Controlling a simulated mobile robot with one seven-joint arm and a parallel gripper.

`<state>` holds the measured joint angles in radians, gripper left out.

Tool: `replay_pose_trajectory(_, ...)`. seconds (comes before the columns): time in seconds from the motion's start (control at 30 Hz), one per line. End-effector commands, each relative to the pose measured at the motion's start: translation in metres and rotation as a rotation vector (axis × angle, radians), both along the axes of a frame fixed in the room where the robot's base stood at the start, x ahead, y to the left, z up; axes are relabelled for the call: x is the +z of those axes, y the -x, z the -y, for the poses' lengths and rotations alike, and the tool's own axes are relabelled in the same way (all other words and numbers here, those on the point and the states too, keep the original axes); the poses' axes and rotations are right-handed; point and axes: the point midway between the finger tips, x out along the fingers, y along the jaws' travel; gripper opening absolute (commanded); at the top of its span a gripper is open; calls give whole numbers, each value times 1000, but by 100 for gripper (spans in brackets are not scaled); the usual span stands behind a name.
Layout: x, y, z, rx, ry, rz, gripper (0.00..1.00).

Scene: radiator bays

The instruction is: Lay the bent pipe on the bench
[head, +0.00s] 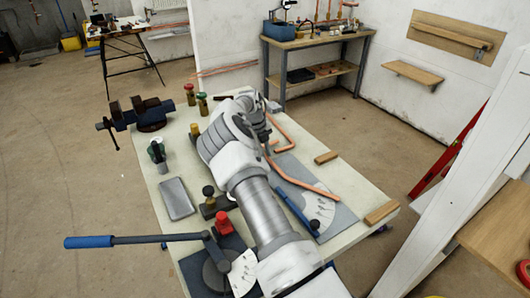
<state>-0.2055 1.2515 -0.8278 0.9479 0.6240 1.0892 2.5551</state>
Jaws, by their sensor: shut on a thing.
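The bent pipe (310,187) is copper; it runs from my gripper toward the lower right, across the grey bending mat (288,165). My gripper (267,150) points down over the middle of the bench (348,186) and is shut on the pipe's upper-left end. The jaws and that end are partly hidden by my arm. I cannot tell whether the pipe touches the mat or hangs just above it. A second copper piece (286,132) with a bend lies on the bench just beyond my gripper.
A blue vise (148,115) stands at the bench's left edge. A blue-handled lever bender (130,240) juts out at the front left. A grey tray (176,198), small bottles (190,94) and wooden blocks (382,212) take up room. A white post frame (460,180) stands at the right.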

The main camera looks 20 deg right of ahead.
Motion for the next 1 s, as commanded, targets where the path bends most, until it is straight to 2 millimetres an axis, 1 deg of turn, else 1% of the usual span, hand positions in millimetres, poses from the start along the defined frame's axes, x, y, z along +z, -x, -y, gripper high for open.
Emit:
replay_pose_trajectory(0.27, -1, 0, 0, 0, 1, 0, 0)
replay_pose_trajectory(0.3, -1, 0, 0, 0, 1, 1, 21)
replay_pose_trajectory(0.47, -1, 0, 0, 0, 1, 0, 50)
replay_pose_trajectory(0.5, -1, 0, 0, 0, 1, 0, 52)
replay_pose_trajectory(0.8, 0, 0, 0, 0, 0, 0, 52)
replay_pose_trajectory(0.93, 13, 0, -3, 0, -1, 3, 52)
replay_pose_trajectory(1.0, 25, 0, -6, 1, -1, 3, 52)
